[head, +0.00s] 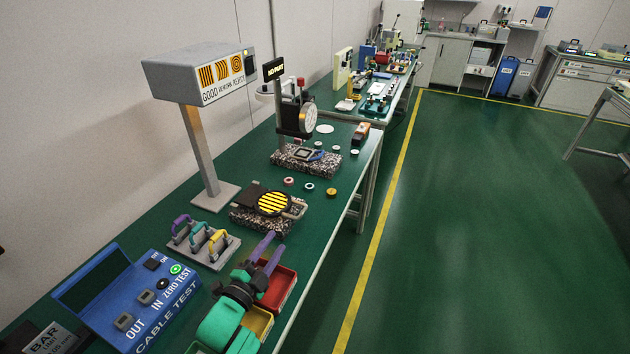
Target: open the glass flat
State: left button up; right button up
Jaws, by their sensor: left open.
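What looks like the glass flat (271,203) is a round disc with black and yellow stripes. It sits on a speckled block (251,222) on the green bench. A dark flat piece lies at the disc's left and a grey piece at its right; I cannot tell how they join it. My left gripper (268,244) has purple fingers, open and empty. They point up the bench toward the block and appear a little in front of it, apart from the disc. My right gripper is not in view.
Red (276,290) and yellow trays lie under my left arm. A rack with coloured handles (204,246) and a blue cable test box (140,298) are left. A sign post (202,150) stands behind. Small rings and a dial gauge stand (297,116) are farther back.

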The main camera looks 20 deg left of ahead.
aim_at(254, 194)
jog(key=k+l, duration=0.75)
jog(key=l, duration=0.25)
